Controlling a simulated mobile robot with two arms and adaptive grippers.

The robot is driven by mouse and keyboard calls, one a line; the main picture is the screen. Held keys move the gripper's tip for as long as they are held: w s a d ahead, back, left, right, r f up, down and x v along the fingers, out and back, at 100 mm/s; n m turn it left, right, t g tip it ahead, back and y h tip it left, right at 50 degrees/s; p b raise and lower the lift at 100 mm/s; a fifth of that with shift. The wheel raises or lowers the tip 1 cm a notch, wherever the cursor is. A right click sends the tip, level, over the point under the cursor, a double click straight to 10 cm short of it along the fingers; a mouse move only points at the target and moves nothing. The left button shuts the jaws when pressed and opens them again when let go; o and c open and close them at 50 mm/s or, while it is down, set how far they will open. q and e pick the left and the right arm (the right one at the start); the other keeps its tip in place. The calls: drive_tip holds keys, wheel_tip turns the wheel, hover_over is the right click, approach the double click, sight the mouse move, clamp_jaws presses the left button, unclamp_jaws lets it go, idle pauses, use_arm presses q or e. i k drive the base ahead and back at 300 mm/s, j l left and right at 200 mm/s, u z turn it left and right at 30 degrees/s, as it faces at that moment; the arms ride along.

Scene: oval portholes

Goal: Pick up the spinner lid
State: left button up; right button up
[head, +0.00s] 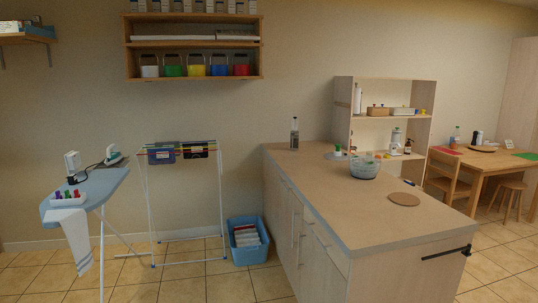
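What looks like the spinner lid (333,156) is a pale, flat disc with a green knob on top. It lies on the island counter (310,190), toward its back edge. A clear bluish bowl (363,171), seemingly the spinner bowl, stands on the counter in front and to the right of the lid. Small reddish and green things show at the bowl's rim, too small to make out. Neither of my grippers is in view.
A bottle (294,135) stands at the counter's back left. A round brown mat (404,199) and a small dark object (409,182) lie at the right. The counter's front is clear. An ironing board (85,190), drying rack (182,200) and blue basket (247,240) stand left.

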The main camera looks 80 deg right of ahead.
sight(335, 156)
drive_tip(key=z, duration=3.3)
drive_tip(key=i+l+z, duration=0.25)
drive_tip(key=i+z, duration=0.15)
drive_tip(key=i+l+z, duration=0.1)
drive_tip(key=i+z, duration=0.7)
drive_tip(key=i+l+z, duration=0.4)
drive_tip(key=i, duration=0.75)
drive_tip(key=i+j+z, duration=0.15)
drive_tip(key=i+z, duration=0.25)
drive_tip(key=i, duration=0.75)
drive_tip(key=i+j+u, duration=0.1)
drive_tip(key=i+u, duration=0.35)
drive_tip(key=i+l+u, duration=0.1)
drive_tip(key=i+u, duration=0.35)
drive_tip(key=i+l+u, duration=0.25)
drive_tip(key=i+u, duration=0.2)
drive_tip(key=i+j+u, duration=0.25)
drive_tip(key=u, duration=0.2)
drive_tip(key=i+j+u, duration=0.1)
drive_tip(key=i+u, duration=0.75)
drive_tip(key=i+l+u, duration=0.15)
drive_tip(key=i+u, duration=0.25)
drive_tip(key=i+l+u, duration=0.2)
drive_tip(key=u, duration=0.25)
drive_tip(key=i+l, duration=0.05)
